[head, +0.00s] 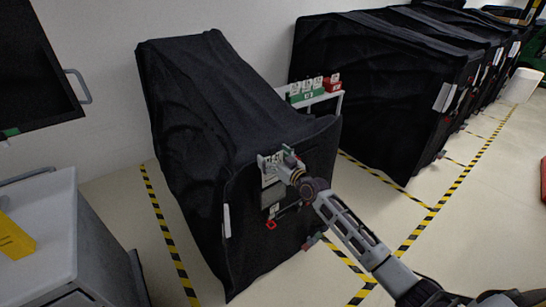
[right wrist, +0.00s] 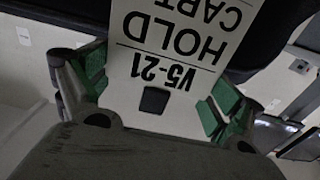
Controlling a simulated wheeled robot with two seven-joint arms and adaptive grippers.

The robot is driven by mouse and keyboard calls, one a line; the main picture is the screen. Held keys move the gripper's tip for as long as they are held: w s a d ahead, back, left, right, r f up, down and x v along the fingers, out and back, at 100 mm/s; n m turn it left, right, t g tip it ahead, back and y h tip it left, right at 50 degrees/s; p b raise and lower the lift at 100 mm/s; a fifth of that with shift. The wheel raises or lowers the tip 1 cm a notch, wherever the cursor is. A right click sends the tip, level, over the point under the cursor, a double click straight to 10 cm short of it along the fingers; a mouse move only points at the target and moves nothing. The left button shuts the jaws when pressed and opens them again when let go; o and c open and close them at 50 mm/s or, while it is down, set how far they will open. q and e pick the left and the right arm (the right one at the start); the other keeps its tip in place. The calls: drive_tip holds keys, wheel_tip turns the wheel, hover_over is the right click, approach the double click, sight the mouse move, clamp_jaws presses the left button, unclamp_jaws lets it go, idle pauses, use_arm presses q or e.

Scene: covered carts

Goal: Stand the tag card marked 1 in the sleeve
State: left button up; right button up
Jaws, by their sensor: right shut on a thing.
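My right gripper (head: 280,162) is shut on a white tag card (head: 268,174) in front of the near covered cart. In the right wrist view the card (right wrist: 185,45) lies between the green finger pads of the gripper (right wrist: 156,92). It appears upside down there and reads "V5-21", "HOLD", "CART", with a dark square near the held edge; I see no clear mark 1. A grey panel (head: 272,198) on the cart's front, just below the card, may be the sleeve. I cannot tell whether the card touches it. My left gripper is out of view.
The cart's black cover (head: 215,120) fills the middle. A rack (head: 307,97) behind it carries several small white tags on green and red blocks. More covered carts (head: 385,80) stand at the right. A grey cabinet (head: 50,235) is at lower left. Striped tape marks open floor.

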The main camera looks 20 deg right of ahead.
drive_tip(key=shift+f+b, duration=0.7)
drive_tip(key=shift+f, duration=0.3)
drive_tip(key=shift+f+b, duration=1.1)
drive_tip(key=shift+f, duration=0.3)
drive_tip(key=shift+f+b, duration=0.75)
drive_tip(key=shift+f, duration=0.15)
drive_tip(key=shift+f+b, duration=0.35)
drive_tip(key=shift+f, duration=0.1)
drive_tip(key=shift+f+b, duration=0.35)
drive_tip(key=shift+f, duration=0.05)
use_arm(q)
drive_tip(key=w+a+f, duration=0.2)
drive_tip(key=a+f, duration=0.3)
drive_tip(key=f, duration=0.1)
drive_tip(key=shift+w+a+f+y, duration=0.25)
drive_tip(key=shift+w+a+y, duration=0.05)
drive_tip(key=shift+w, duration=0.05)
